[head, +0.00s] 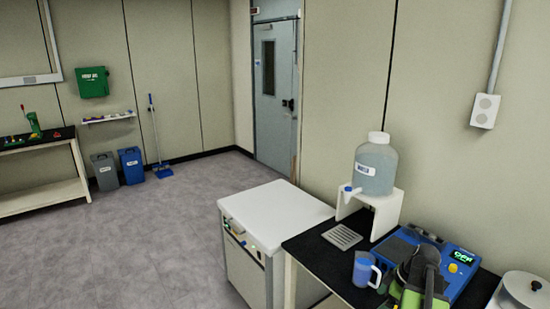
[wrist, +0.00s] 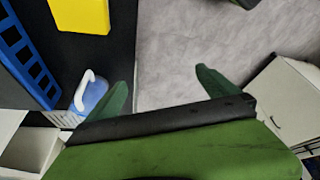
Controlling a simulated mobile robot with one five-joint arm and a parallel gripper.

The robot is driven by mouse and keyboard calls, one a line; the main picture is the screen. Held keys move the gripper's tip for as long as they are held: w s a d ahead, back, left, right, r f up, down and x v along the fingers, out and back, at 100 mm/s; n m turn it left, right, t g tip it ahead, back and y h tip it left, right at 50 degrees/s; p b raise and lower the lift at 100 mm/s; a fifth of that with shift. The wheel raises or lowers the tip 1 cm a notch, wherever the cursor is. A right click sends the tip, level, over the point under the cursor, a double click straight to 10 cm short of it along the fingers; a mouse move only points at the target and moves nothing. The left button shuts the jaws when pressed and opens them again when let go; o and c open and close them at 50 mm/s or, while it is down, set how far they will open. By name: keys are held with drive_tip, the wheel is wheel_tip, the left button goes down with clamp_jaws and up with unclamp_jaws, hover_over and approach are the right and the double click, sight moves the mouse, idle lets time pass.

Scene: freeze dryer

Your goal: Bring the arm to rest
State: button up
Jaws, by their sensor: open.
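My gripper (wrist: 163,82) shows in the wrist view with its two green fingers spread wide and nothing between them. Grey floor shows past the fingertips. A blue jug with a pale handle (wrist: 92,92) is beside the left finger, partly hidden by it; I cannot tell whether they touch. In the head view my dark green arm is at the lower right, over the black bench top (head: 318,255), and its fingertips cannot be made out. The jug (head: 363,270) stands upright on the bench just left of the arm.
A blue device with a lit display (head: 459,258) is close behind my arm. A water bottle (head: 376,165) stands on a white stand (head: 385,208). A white lidded container (head: 522,290) is at the right edge. A white cabinet (head: 275,212) adjoins the bench. The floor at left is clear.

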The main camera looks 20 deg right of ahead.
drive_tip(key=w+a+n+g, duration=0.15)
drive_tip(key=w+a, duration=0.35)
drive_tip(key=a, duration=0.5)
drive_tip(key=w+a+n+g, duration=0.15)
drive_tip(key=w+a, duration=0.25)
drive_tip(key=a, duration=0.6)
drive_tip(key=a+f+m+h, duration=0.1)
drive_tip(key=a+m+h, duration=0.1)
drive_tip(key=a+m, duration=0.9)
drive_tip(key=s+a, duration=0.1)
drive_tip(key=a, duration=0.5)
drive_tip(key=shift+a+f+h, duration=0.25)
drive_tip(key=shift+f+h, duration=0.15)
